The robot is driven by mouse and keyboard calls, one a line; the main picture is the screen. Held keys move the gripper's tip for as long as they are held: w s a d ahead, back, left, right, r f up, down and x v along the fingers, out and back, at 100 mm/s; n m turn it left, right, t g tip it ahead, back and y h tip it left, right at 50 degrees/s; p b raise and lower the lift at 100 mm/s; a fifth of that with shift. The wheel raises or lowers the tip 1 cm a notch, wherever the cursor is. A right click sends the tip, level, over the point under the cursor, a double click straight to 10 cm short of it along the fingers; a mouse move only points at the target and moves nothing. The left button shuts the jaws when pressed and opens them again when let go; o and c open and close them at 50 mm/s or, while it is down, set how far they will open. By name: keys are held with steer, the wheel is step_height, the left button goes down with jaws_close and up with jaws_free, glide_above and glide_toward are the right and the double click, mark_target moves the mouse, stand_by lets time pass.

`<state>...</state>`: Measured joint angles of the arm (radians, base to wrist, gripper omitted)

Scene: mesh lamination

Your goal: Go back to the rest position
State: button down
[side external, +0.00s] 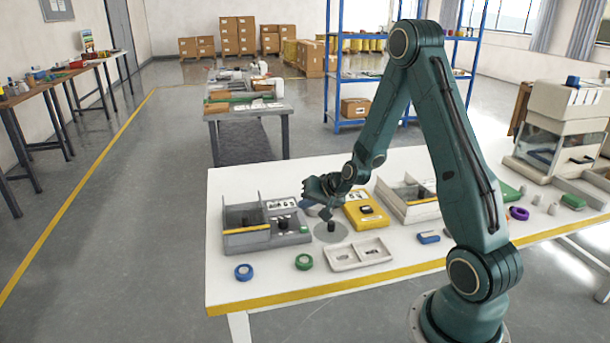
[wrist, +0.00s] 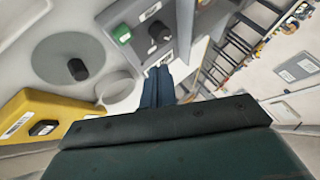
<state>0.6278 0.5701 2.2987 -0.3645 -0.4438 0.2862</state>
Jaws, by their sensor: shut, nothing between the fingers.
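My gripper (side external: 326,212) is above the white table, between the grey fixture and the yellow box, near a round grey disc (side external: 322,233). In the wrist view my gripper's fingers (wrist: 157,85) are together with nothing between them. The disc (wrist: 75,62) carries a dark upright knob (wrist: 77,69) and lies to the left of the fingers. The fingers are raised and apart from it. My arm is bent over the table.
A grey fixture (side external: 238,241) stands left of my gripper, and a yellow box (side external: 365,211) right. A pale two-part tray (side external: 358,254) lies in front. A large cream machine (side external: 562,125) stands at the far right.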

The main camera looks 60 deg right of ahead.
steer(key=s+a+r+n+g+y, duration=0.1)
steer(key=s+a+r+n, duration=0.2)
steer(key=a+r, duration=0.45)
steer(key=s+a+r+n+g, duration=0.1)
steer(key=s+a+r+n, duration=0.3)
steer(key=a+r, duration=0.3)
steer(key=s+a+r+n, duration=0.2)
steer(key=s+r, duration=0.1)
steer(key=s, duration=0.6)
steer(key=s+a+r+n+g, duration=0.1)
steer(key=s+a+r, duration=0.2)
steer(key=s, duration=0.5)
steer(key=shift+s+a+r+n, duration=0.35)
steer(key=shift+r+n, duration=0.05)
steer(key=shift+r, duration=0.35)
